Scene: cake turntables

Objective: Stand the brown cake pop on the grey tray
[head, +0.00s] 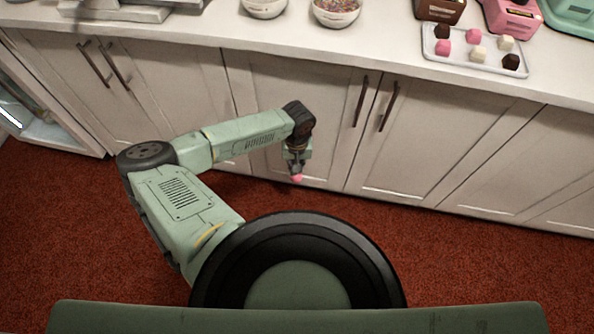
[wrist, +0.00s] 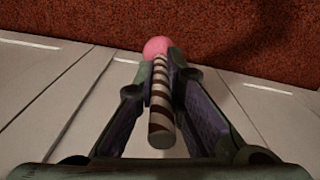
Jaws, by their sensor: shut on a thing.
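My gripper (head: 296,168) hangs low in front of the cabinet doors, below the counter. It is shut on a cake pop with a pink ball (head: 297,178) and a brown-and-white striped stick. In the wrist view the pink ball (wrist: 156,47) is at the far end, past the fingertips, and the striped stick (wrist: 160,105) runs back between the fingers towards the camera. The ball points down to the floor. A pale grey tray (head: 460,56) lies on the counter at the upper right.
The tray bears several small pieces: brown (head: 511,62), pink (head: 444,47) and white (head: 478,55). Behind it stand a brown container (head: 440,10), a pink one (head: 513,18) and a teal one (head: 572,15). Bowls (head: 336,10) stand left of it. The counter's front edge (head: 300,52) lies above my gripper.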

